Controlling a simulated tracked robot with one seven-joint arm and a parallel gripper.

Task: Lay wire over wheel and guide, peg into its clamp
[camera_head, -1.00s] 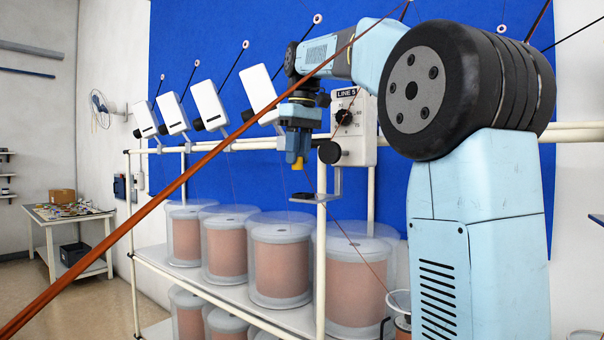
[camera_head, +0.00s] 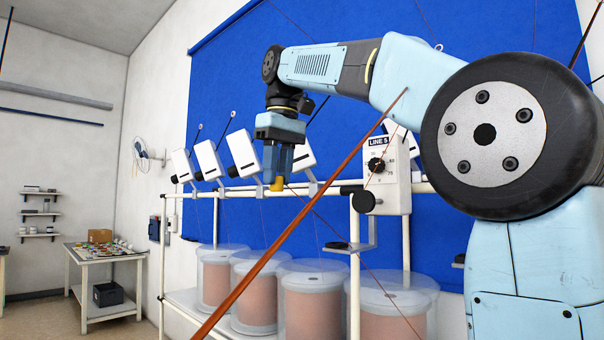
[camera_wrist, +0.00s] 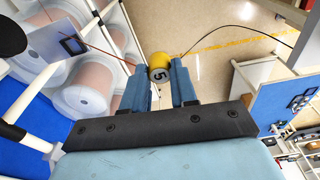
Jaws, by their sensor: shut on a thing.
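My gripper (camera_head: 277,176) hangs down at the end of my arm, left of the LINE 5 box (camera_head: 388,180). It is shut on a yellow peg (camera_head: 277,184), marked 5 in the wrist view (camera_wrist: 160,66). A thin reddish wire (camera_head: 325,218) runs from the peg down and right past the front post. In the wrist view, wire (camera_wrist: 105,53) leaves the peg to the left, and a dark line (camera_wrist: 240,50) runs off right. A black disc (camera_head: 364,200), perhaps the wheel, sits low on the box. A bracket (camera_head: 352,246) stands below. I cannot tell which parts are guide and clamp.
Covered copper-coloured spools (camera_head: 257,290) stand on the rack shelf below. Several white boxes with rods (camera_head: 243,151) line the rail to the left. A long reddish-brown strand or rod (camera_head: 300,215) crosses the foreground. A table (camera_head: 105,253) stands far left, with open floor beside it.

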